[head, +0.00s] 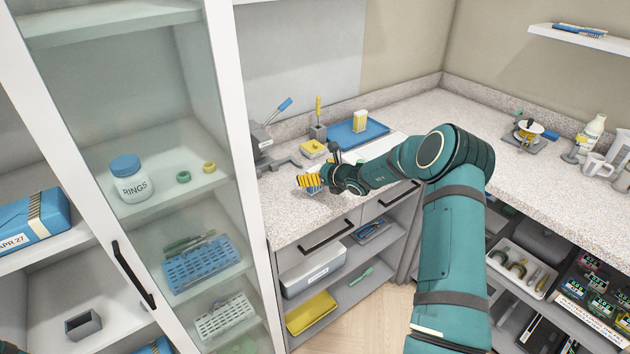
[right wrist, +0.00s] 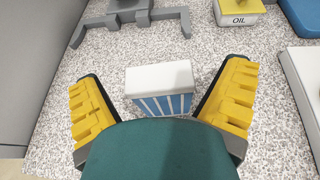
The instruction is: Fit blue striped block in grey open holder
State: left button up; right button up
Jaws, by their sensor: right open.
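The blue striped block (right wrist: 165,103) stands on the speckled counter, with a white top and blue-and-white striped side. In the right wrist view it lies between the yellow-padded fingers of my right gripper (right wrist: 160,97), which is open with a gap on both sides. In the head view my right gripper (head: 311,182) is over the counter near its front edge and mostly covers the block. The grey open holder (head: 84,324), a small open-topped box, sits on a lower shelf at far left, well away from the gripper.
A glass door with a black handle (head: 133,274) stands between the holder's shelf and the counter. A blue package (head: 30,226) lies above the holder.

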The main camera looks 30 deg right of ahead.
jog(key=c, duration=1.3)
